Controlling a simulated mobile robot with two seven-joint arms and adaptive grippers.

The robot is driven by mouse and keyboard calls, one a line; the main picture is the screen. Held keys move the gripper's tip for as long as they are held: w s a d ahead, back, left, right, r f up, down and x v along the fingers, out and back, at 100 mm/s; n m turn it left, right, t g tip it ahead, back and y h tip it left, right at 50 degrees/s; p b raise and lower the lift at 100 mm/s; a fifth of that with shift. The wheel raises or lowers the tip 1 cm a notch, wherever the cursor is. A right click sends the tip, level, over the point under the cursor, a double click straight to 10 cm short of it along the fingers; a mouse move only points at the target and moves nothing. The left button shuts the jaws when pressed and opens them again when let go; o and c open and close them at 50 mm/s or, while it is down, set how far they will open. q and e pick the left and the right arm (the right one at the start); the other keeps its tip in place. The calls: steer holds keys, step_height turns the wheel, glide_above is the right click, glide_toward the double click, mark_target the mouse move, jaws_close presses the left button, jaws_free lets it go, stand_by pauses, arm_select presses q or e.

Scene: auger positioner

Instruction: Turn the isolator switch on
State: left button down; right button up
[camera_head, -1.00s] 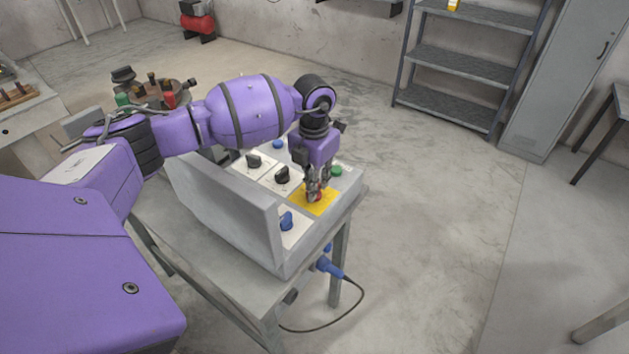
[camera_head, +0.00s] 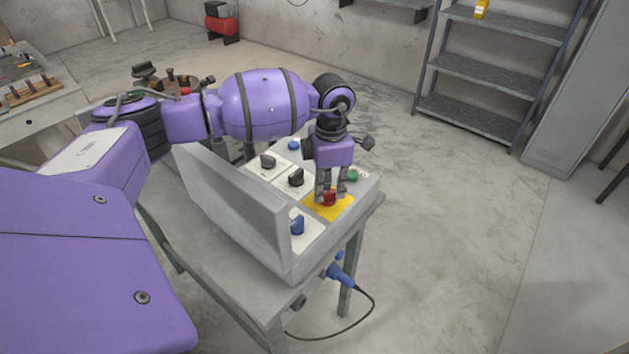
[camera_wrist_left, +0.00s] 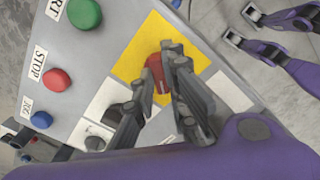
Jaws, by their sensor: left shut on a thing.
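The isolator switch is a red knob (camera_head: 329,198) on a yellow plate (camera_head: 342,208) on the sloped face of the grey control box (camera_head: 279,265). My left gripper (camera_head: 329,195) points down at the knob, with a finger on either side. In the left wrist view the red knob (camera_wrist_left: 158,74) sits between the fingertips of my left gripper (camera_wrist_left: 166,68), which are shut on it. The fingers hide part of the knob, and I cannot read any position mark. My right gripper is not seen in the head view; another purple-and-grey gripper (camera_wrist_left: 275,38) shows at the upper right of the left wrist view, its fingers apart.
Black knobs (camera_head: 296,177), a blue knob (camera_head: 297,225) and a green button (camera_head: 352,175) surround the yellow plate. A raised grey lid (camera_head: 235,205) stands on the box's left side. A blue plug with cable (camera_head: 342,276) hangs at the front.

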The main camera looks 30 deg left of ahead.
arm_select(q)
steer(key=m, duration=0.2)
steer(key=shift+m+b, duration=0.4)
steer(key=m+b, duration=0.1)
steer(key=m, duration=0.2)
steer(key=shift+m, duration=0.3)
steer(key=shift+m+b, duration=0.5)
steer(key=shift+m, duration=1.3)
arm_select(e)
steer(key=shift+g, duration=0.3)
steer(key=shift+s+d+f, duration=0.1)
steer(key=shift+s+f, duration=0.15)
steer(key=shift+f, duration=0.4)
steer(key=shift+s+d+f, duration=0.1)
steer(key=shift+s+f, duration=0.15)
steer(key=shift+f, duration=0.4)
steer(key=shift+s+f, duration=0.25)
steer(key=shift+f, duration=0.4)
arm_select(q)
steer(key=shift+r+b, duration=0.1)
steer(key=shift+b, duration=0.2)
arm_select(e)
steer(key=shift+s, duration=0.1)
arm_select(q)
steer(key=c, duration=1.8)
jaws_free()
steer(key=shift+o, duration=0.2)
